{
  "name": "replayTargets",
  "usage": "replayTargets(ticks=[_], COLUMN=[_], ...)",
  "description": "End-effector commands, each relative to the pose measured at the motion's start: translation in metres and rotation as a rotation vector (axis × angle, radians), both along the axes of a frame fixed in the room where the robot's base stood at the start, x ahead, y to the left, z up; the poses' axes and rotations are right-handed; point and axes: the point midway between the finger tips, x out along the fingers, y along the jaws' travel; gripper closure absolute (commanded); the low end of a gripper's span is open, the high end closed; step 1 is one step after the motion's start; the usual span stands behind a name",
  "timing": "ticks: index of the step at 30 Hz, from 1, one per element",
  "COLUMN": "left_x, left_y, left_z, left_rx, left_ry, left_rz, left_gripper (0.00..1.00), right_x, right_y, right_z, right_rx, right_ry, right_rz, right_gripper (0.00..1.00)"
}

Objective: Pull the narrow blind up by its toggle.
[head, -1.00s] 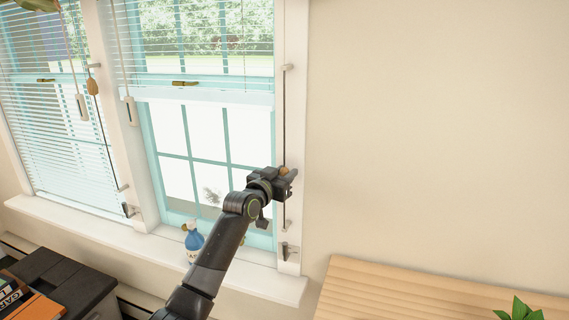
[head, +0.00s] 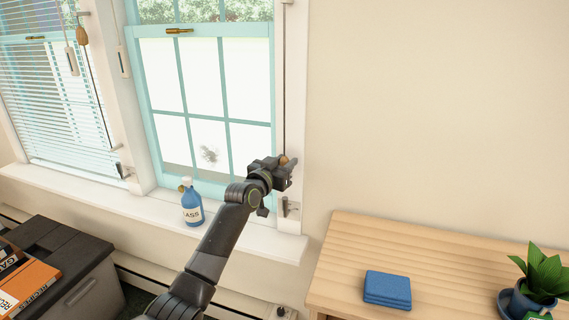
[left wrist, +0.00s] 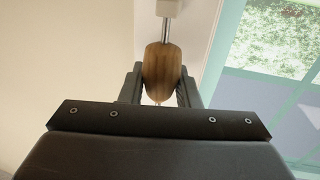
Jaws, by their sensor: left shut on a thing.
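The wooden toggle (left wrist: 161,72) is between the two fingers of my left gripper (left wrist: 160,88), which is shut on it. In the head view the left gripper (head: 285,168) is low beside the right edge of the right-hand window, and a bit of the toggle (head: 283,160) shows at its fingers. The cord (head: 286,80) runs straight up from there along the window frame. The narrow blind of this window is out of view, and the panes (head: 205,90) that show are uncovered. My right gripper is not in view.
A metal cleat (head: 290,207) is on the frame just below the left gripper. The left window has a lowered blind (head: 50,100) with another wooden toggle (head: 82,35). A wooden table (head: 440,250) is at right.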

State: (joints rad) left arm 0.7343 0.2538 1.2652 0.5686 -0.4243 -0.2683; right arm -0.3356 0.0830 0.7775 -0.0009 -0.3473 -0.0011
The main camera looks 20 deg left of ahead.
Motion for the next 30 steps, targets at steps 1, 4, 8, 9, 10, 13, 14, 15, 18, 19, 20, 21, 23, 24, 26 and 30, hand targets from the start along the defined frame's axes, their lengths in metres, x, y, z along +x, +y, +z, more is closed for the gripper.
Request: replayTargets(ticks=[1,4,8,9,10,13,14,15,18,19,20,21,23,24,26,30], left_x=[-0.001,-0.001,-0.001,-0.001,-0.001,-0.001,0.000,0.000,0.000,-0.001,-0.001,-0.002,-0.005,-0.008,-0.013,-0.032], left_y=[0.000,0.000,0.000,0.000,0.000,0.000,0.000,0.000,0.000,0.000,0.000,0.001,0.001,0.002,0.003,0.008], left_z=[-0.008,-0.009,-0.010,-0.009,-0.008,-0.006,-0.006,-0.006,-0.005,-0.005,-0.004,-0.004,-0.004,-0.005,-0.004,-0.004], left_rx=[0.000,-0.001,-0.001,-0.001,-0.001,-0.001,0.000,0.000,-0.001,-0.001,0.000,0.000,0.000,0.000,0.000,0.000], left_ry=[0.016,0.018,0.019,0.018,0.017,0.013,0.012,0.011,0.009,0.009,0.009,0.009,0.008,0.009,0.008,0.009], left_rz=[0.000,0.000,-0.001,-0.001,-0.001,-0.001,-0.001,-0.001,0.000,0.000,0.000,0.000,-0.001,-0.001,-0.001,0.000], left_gripper=[1.00,1.00,0.62,0.56,0.53,0.49,0.49,0.49,0.49,0.49,0.49,0.49,0.49,0.49,0.49,0.49], right_x=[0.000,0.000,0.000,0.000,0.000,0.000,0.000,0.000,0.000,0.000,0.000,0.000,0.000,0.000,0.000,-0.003], right_y=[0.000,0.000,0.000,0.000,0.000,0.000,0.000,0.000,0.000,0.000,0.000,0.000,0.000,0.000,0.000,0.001], right_z=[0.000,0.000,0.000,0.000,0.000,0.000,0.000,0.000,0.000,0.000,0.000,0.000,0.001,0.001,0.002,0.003], right_rx=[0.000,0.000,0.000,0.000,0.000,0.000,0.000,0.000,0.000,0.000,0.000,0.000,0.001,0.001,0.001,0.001], right_ry=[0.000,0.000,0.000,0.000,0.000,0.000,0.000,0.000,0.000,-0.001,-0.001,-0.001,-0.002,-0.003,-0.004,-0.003], right_rz=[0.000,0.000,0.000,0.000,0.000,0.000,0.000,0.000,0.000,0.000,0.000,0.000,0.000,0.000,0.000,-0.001], right_gripper=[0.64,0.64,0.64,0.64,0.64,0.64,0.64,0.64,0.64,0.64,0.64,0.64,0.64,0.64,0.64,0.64])
